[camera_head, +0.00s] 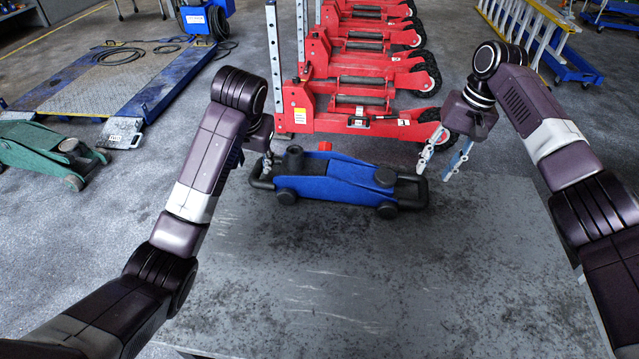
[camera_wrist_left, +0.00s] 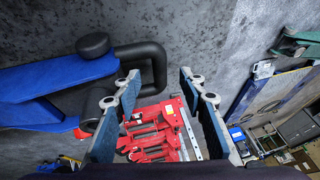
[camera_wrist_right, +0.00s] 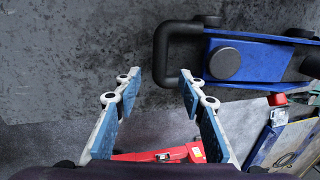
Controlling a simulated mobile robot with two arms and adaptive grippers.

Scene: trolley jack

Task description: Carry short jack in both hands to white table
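The short jack (camera_head: 335,182), blue with black wheels and a black loop handle at each end, stands on a grey, scuffed table top (camera_head: 330,270) near its far edge. My left gripper (camera_head: 267,163) is at the jack's left loop; in the left wrist view its fingers (camera_wrist_left: 158,80) are open, with the loop's bar (camera_wrist_left: 158,68) appearing between the tips. My right gripper (camera_head: 435,172) is open, just above and beside the right loop (camera_head: 424,190); in the right wrist view this loop (camera_wrist_right: 162,55) lines up between the open fingertips (camera_wrist_right: 158,78). No white table shows.
Several red jacks (camera_head: 360,105) stand in a row on the floor beyond the table. A green jack (camera_head: 40,150) and a blue platform (camera_head: 130,80) are at left. A yellow ladder (camera_head: 535,25) is at back right. The near table top is clear.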

